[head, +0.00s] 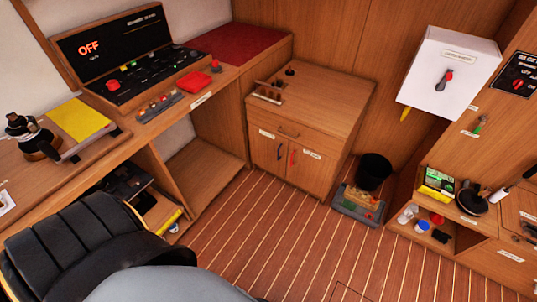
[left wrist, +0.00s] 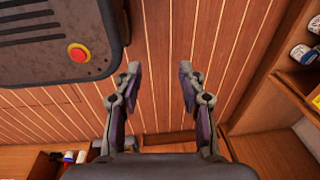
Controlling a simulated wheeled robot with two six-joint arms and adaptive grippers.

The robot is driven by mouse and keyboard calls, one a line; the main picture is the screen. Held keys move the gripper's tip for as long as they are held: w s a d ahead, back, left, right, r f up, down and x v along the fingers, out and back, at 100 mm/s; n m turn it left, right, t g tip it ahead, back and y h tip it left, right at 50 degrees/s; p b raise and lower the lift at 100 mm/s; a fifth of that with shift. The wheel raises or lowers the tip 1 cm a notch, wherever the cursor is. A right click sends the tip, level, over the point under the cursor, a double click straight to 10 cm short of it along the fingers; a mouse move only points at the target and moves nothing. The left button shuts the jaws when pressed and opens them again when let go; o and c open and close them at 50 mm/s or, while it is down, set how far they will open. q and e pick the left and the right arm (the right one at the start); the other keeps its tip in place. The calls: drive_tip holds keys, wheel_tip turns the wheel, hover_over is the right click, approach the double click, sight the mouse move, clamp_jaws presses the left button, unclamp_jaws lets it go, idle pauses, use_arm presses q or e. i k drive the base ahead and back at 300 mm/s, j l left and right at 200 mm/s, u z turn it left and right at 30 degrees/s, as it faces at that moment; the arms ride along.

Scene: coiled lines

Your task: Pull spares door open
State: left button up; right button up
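A wooden cabinet (head: 305,120) stands in the middle of the head view, with two small doors on its front. Each has a white label above, too small to read, so I cannot tell which is the spares door. My left gripper (left wrist: 158,85) is open and empty above the striped floor in the left wrist view; no cabinet door shows between its fingers. Neither gripper shows in the head view.
A black bin (head: 374,172) and a grey crate (head: 357,204) stand right of the cabinet. A black padded seat (head: 85,240) fills the lower left. A desk (head: 150,120) runs along the left, shelves (head: 440,237) along the right. Striped floor (head: 270,235) before the cabinet is clear.

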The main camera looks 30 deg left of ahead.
sight(270, 150)
drive_tip(key=u, duration=1.3)
drive_tip(key=i+j+u, duration=0.2)
drive_tip(key=i, duration=0.2)
drive_tip(key=i+j+u, duration=0.15)
drive_tip(key=i+j, duration=0.1)
drive_tip(key=i, duration=0.1)
